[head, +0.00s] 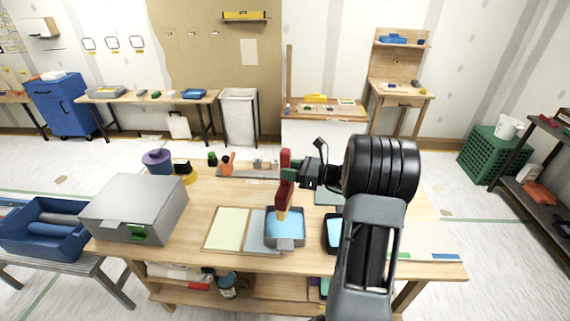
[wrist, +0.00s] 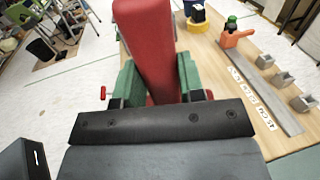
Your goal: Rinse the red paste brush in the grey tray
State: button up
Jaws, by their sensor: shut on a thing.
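My gripper (head: 289,178) is shut on the red paste brush (head: 284,188). The brush hangs upright in the head view, with its pale bristle end pointing down at the grey tray (head: 285,246). The tray holds light blue water, and the bristles show over its back part; I cannot tell whether they touch the water. In the wrist view the red brush handle (wrist: 148,50) stands between my green gripper fingers (wrist: 155,82). The bristles are hidden there.
A black-rimmed blue tray (head: 332,234) stands right of the grey tray, partly behind my arm. Pale sheets (head: 228,228) lie to the left, and a grey box (head: 135,209) stands further left.

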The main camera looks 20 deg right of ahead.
aim_at(291, 190)
jog(key=shift+a+f+b, duration=0.15)
jog(key=shift+f+b, duration=0.4)
jog(key=shift+f, duration=0.15)
notch_tip(291, 190, down, 7)
jog(key=b, duration=0.5)
jog(key=shift+r, duration=0.15)
jog(key=shift+f, duration=1.55)
